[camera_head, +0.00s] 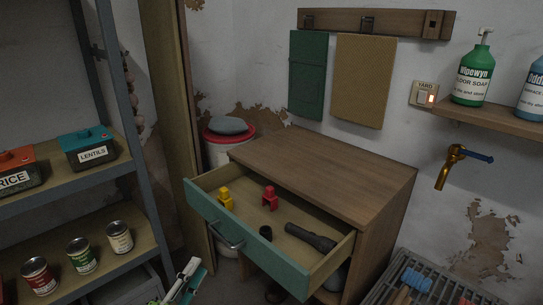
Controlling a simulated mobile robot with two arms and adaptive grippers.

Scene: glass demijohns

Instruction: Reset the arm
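My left gripper (186,278) shows at the bottom edge, left of centre, as a small pale and green shape that is partly cut off. It is in front of the open drawer (245,240), below and to the left of its metal handle. It is too small to tell whether its fingers are apart, and nothing can be made out in it. My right gripper is not in view.
The drawer juts from a wooden cabinet (330,165) and holds a yellow piece (225,198), a red piece (270,198) and a black torch (311,238). A shelf with tins (81,255) stands left. A grey rack (440,285) lies bottom right.

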